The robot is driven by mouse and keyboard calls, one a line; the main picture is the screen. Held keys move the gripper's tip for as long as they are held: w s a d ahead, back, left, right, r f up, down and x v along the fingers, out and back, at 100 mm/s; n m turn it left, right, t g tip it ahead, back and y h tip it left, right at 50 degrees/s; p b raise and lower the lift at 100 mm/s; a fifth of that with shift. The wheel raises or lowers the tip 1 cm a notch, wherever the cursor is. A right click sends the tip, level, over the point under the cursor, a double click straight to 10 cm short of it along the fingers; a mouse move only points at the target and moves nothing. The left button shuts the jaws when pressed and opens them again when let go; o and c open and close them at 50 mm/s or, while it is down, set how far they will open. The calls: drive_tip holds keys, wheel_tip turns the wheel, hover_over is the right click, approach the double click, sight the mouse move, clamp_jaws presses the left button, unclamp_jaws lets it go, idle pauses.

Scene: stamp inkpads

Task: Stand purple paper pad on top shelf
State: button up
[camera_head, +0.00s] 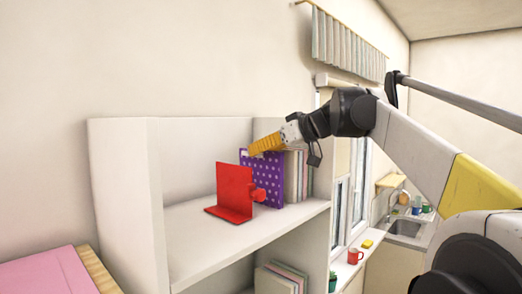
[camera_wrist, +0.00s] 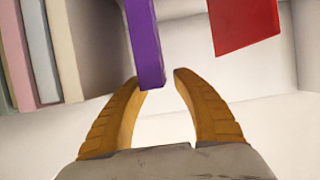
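The purple paper pad (camera_head: 275,180), with pale dots, stands upright on the top shelf (camera_head: 215,235) between a red bookend (camera_head: 235,187) and a row of books. My gripper (camera_head: 252,150) is at the pad's upper edge in the head view. In the wrist view, my gripper's orange fingers (camera_wrist: 160,82) are apart, with a clear gap. The edge of the pad (camera_wrist: 146,45) reaches in at the left fingertip, with space to the right finger. I cannot tell whether the left finger touches it. The pad's lower part is partly hidden behind the bookend.
Several pale books (camera_head: 298,175) stand right of the pad. They also show in the wrist view (camera_wrist: 68,50), left of it. The red bookend (camera_wrist: 243,25) is close on the other side. The shelf's left front is clear. More books (camera_head: 275,280) stand on a lower shelf.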

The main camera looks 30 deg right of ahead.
drive_tip(key=v, duration=1.2)
